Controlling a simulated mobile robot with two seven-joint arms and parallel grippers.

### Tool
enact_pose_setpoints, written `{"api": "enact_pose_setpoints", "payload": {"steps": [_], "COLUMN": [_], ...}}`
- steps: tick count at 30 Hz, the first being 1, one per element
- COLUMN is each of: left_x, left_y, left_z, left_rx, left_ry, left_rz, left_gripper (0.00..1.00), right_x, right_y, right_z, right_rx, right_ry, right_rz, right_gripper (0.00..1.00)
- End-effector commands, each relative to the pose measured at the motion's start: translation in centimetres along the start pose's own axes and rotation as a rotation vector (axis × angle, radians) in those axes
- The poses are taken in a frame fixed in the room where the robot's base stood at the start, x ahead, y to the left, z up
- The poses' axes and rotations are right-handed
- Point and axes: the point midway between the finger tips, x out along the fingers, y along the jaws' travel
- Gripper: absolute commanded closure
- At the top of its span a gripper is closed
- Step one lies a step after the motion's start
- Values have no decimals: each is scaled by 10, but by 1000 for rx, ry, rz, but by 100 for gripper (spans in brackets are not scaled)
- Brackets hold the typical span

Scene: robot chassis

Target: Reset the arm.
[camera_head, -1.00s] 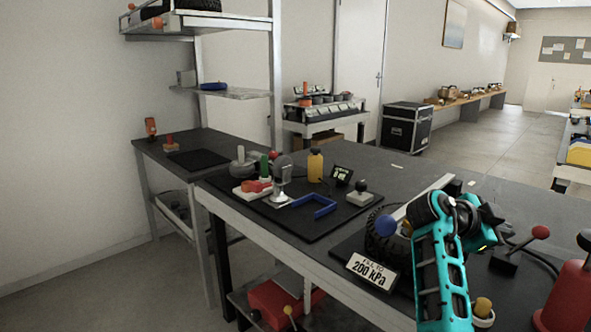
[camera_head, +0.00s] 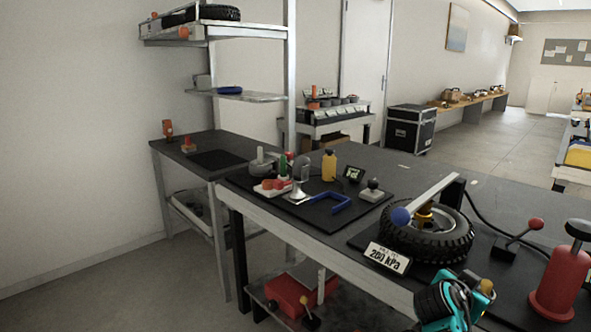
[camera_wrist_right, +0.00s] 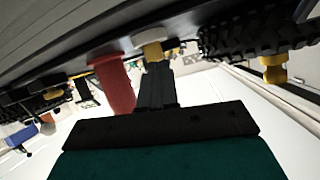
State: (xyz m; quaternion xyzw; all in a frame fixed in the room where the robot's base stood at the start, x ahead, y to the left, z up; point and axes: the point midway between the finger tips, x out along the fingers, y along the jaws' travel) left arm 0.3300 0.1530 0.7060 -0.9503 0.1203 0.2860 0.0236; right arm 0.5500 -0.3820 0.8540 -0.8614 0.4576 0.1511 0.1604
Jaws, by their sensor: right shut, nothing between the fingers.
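My right arm (camera_head: 447,300), teal and black, shows at the bottom of the head view, low beside the front edge of the workbench (camera_head: 330,247). Its fingertips cannot be made out there. In the right wrist view my right gripper (camera_wrist_right: 157,78) is shut with nothing between its dark fingers. The wrist view is tilted, and a red cylinder (camera_wrist_right: 114,85) and a yellow knob (camera_wrist_right: 153,50) appear near or behind the fingers. I cannot tell how far they are from the fingers. My left gripper is in neither view.
On the bench stand a tyre (camera_head: 430,236), a "200 kPa" sign (camera_head: 387,258), a red pump-like cylinder (camera_head: 562,283) and a red-knobbed lever (camera_head: 517,241). A blue bracket (camera_head: 328,204) lies farther left. A red box (camera_head: 298,293) sits on the lower shelf.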

Motion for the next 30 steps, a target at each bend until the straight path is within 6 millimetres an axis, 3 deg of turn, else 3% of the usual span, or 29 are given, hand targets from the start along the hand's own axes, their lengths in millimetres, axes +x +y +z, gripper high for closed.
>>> {"api": "enact_pose_setpoints", "payload": {"steps": [5, 8, 12, 15, 21, 25, 30], "left_x": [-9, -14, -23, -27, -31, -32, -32], "left_y": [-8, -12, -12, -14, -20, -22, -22], "left_z": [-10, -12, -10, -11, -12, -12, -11], "left_rx": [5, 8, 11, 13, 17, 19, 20], "left_ry": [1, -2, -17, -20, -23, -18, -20], "left_rz": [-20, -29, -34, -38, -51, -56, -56], "left_gripper": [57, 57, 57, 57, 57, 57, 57], "right_x": [-25, -52, -108, -151, -213, -228, -229], "right_y": [13, 25, 49, 69, 98, 104, 105], "right_z": [73, 114, 168, 194, 217, 220, 222], "right_rx": [-294, -441, -606, -674, -720, -722, -723], "right_ry": [-96, -143, -196, -217, -231, -229, -228], "right_rz": [-240, -396, -630, -777, -955, -993, -998], "right_gripper": [100, 100, 100, 100, 100, 100, 100]}}
